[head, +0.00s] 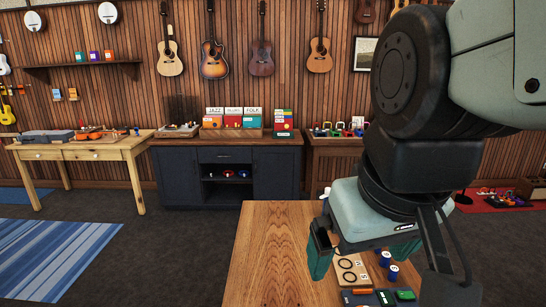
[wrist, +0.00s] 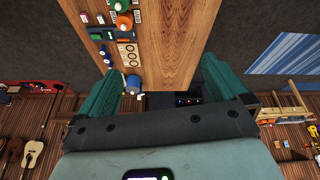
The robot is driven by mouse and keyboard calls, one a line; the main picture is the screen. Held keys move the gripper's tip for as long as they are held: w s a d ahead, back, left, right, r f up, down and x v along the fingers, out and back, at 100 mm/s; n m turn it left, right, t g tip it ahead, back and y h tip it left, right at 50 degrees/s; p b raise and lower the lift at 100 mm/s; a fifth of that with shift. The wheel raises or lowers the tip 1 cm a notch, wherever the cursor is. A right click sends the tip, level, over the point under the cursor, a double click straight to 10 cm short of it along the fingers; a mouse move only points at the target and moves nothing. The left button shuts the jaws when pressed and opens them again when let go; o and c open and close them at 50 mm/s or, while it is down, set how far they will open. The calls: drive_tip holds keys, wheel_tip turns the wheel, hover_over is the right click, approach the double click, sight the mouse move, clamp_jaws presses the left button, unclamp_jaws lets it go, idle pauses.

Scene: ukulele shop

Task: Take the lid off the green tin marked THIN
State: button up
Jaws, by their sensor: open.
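My gripper (head: 362,260) is above the wooden table, its two green fingers spread wide with nothing between them. It also shows in the wrist view (wrist: 161,70). A round green thing (wrist: 118,4), perhaps the green tin, sits at the top edge of the wrist view, partly cut off, beside an orange round one (wrist: 124,22). No THIN marking can be read, and I cannot tell whether it has a lid on. It lies well beyond my fingertips.
The wooden table (head: 268,245) is bare on its left in the head view. A blue cylinder (wrist: 133,84) shows near one finger in the wrist view.

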drive_tip(key=shift+s+d+r+m+t, duration=0.15)
drive_tip(key=shift+s+d+m+t, duration=0.1)
drive_tip(key=shift+s+m+t, duration=0.15)
drive_tip(key=shift+s+d+r+m+t, duration=0.1)
drive_tip(key=shift+s+d+m+t, duration=0.2)
drive_tip(key=shift+s+m, duration=0.2)
drive_tip(key=w+d+f+n+g+h, duration=0.1)
drive_tip(key=w+d+f+n+g, duration=0.2)
drive_tip(key=w+f, duration=0.35)
drive_tip(key=w+d+f+n+g+h, duration=0.1)
drive_tip(key=w+d+f+n, duration=0.2)
drive_tip(key=w+d+f, duration=0.4)
drive_tip(key=d+f+n, duration=0.1)
drive_tip(key=f, duration=0.5)
drive_tip(key=d+f+g+y, duration=0.1)
drive_tip(key=f, duration=0.6)
drive_tip(key=w+d+f+n, duration=0.1)
drive_tip(key=f, duration=0.6)
drive_tip(key=shift+n+g+y, duration=0.3)
drive_tip(key=shift+y, duration=0.1)
drive_tip(key=shift+w+f, duration=0.1)
drive_tip(key=shift+f, duration=2.7)
